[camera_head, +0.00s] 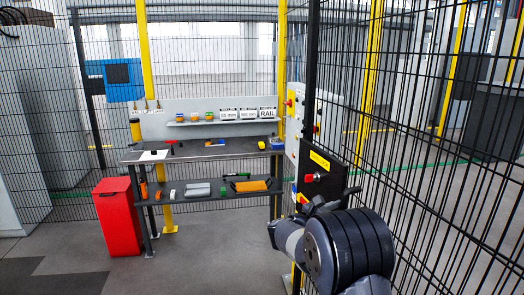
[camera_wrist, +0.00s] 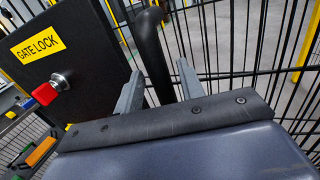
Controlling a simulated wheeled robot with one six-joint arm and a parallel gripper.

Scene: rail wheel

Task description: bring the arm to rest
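My gripper (camera_wrist: 160,80) is open in the wrist view, its two grey fingers spread apart. A black curved handle (camera_wrist: 151,55) passes between the fingers, with a gap showing on both sides. Its lower end is hidden behind my gripper's body. In the head view my arm reaches in from the lower right toward the black gate lock box (camera_head: 322,178). My fingers are hard to make out there. The gate lock box (camera_wrist: 65,90) also shows at the left of the wrist view, with a yellow label and a red key tag (camera_wrist: 45,94).
Black mesh fence (camera_head: 430,190) runs close along my arm's right side. A workbench (camera_head: 205,152) with shelves of small items stands at the back, with a red bin (camera_head: 117,217) at its left. The floor (camera_head: 210,255) in front of the bench is clear.

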